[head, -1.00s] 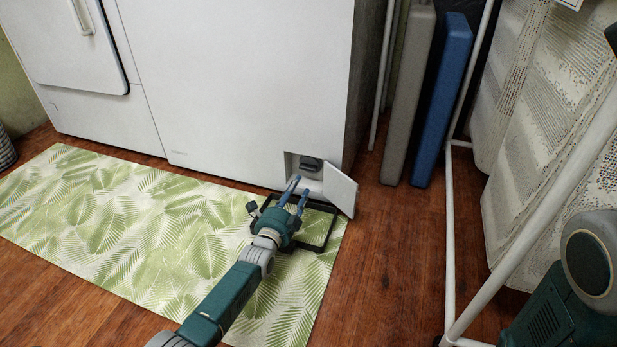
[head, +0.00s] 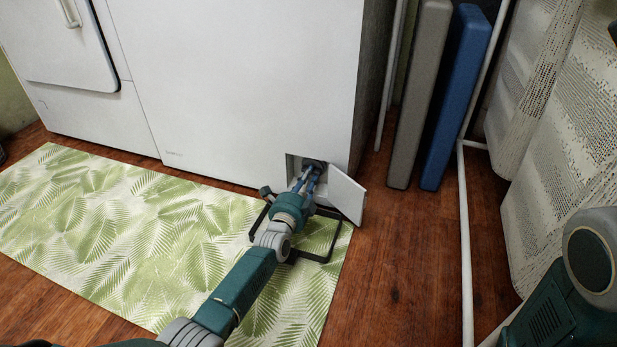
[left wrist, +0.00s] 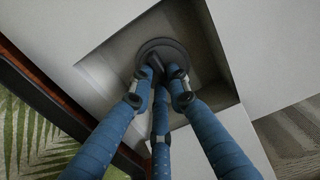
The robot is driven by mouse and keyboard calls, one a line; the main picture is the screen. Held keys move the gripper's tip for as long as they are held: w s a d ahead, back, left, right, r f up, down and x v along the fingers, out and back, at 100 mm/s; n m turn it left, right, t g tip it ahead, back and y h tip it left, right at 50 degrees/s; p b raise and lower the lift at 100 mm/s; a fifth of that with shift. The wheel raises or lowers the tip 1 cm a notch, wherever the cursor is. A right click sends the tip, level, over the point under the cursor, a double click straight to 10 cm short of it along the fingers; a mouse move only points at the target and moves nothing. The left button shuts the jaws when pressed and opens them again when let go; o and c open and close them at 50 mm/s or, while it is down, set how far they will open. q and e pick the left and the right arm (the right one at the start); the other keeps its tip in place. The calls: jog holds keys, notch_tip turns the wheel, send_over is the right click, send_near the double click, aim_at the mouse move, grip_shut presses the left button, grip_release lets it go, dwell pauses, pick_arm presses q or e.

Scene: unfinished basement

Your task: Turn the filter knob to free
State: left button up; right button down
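The filter knob (left wrist: 157,53) is a dark round disc with a raised ridge across its middle. It sits inside a square recess low on the white appliance (head: 235,75), and in the head view my gripper largely covers it. The small hatch door (head: 346,194) of the recess hangs open to the right. My left gripper (left wrist: 160,76) has its blue fingers reaching into the recess, with tips at the knob on both sides of the ridge. They look parted; contact is unclear. In the head view the left gripper (head: 308,172) is at the recess opening. My right gripper is out of view.
A black frame (head: 318,261) lies under the left gripper on the leaf-patterned mat (head: 120,225). A grey panel (head: 418,95) and a blue panel (head: 456,95) stand right of the appliance. A white rack (head: 464,240) and hanging cloth (head: 565,150) are farther right.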

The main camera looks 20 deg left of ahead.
pick_arm(q)
grip_shut()
jog(key=n+p, duration=0.1)
jog(key=n, duration=0.2)
jog(key=shift+d+r+n+p, duration=0.1)
jog(key=shift+n+p, duration=0.2)
jog(key=shift+n, duration=0.1)
jog(key=n+p, duration=0.1)
jog(key=n, duration=0.5)
jog(key=shift+d, duration=0.1)
jog(key=n, duration=0.4)
jog(key=shift+r+n, duration=0.1)
jog(key=shift+n, duration=2)
jog(key=o, duration=0.7)
grip_release()
